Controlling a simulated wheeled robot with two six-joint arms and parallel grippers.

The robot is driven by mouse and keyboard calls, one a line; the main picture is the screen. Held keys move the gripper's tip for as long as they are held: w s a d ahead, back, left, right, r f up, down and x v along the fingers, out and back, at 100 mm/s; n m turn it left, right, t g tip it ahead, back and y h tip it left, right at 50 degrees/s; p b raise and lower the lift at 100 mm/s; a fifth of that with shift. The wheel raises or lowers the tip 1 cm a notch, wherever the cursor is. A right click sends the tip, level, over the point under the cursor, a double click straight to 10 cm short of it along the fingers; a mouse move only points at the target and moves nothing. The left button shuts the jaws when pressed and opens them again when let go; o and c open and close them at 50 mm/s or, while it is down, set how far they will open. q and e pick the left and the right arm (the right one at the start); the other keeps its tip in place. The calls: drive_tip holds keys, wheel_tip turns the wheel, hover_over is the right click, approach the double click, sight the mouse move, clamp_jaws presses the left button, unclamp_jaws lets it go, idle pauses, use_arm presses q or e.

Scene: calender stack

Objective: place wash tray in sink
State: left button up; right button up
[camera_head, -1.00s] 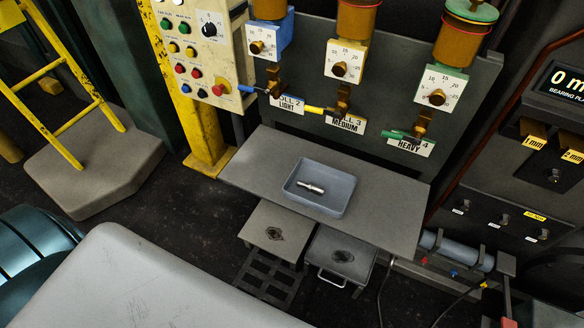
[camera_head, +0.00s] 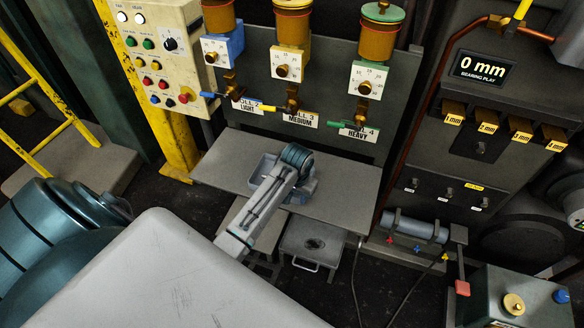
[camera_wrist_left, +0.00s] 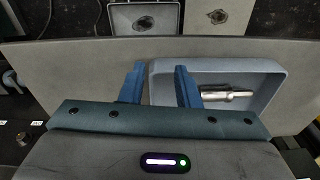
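The wash tray (camera_head: 262,166) is a shallow blue-grey tray on the grey shelf, partly hidden by my left arm in the head view. In the left wrist view, the tray (camera_wrist_left: 265,95) holds a silver metal part (camera_wrist_left: 228,94). My left gripper (camera_wrist_left: 160,86) is open, its blue fingers on either side of the tray's left wall in that picture; contact is not clear. In the head view, the left gripper (camera_head: 308,188) is over the tray's right end. A rimmed grey basin with a drain (camera_head: 314,243), perhaps the sink, sits below the shelf's front edge. My right gripper is not in view.
The shelf (camera_head: 345,185) is clear right of the tray. A lighter plate with a hole (camera_wrist_left: 218,17) sits beside the basin. Behind the shelf, a panel carries dials (camera_head: 287,65) and small valves. A grey pipe (camera_head: 415,228) and a cable are at right.

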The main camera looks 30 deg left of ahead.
use_arm(q)
drive_tip(key=w+a+r+n, duration=0.1)
drive_tip(key=w+r, duration=0.5)
drive_tip(key=w, duration=0.3)
drive_tip(key=shift+g, duration=0.4)
drive_tip(key=f, duration=0.5)
drive_tip(key=shift+w+a+p, duration=0.15)
drive_tip(key=shift+a+p, duration=0.05)
drive_tip(key=shift+p, duration=0.1)
drive_tip(key=f, duration=0.5)
drive_tip(key=shift+d+f+p, duration=0.25)
drive_tip(key=shift+f+p, duration=0.05)
drive_tip(key=shift+p, duration=0.1)
drive_tip(key=shift+c, duration=0.2)
clamp_jaws()
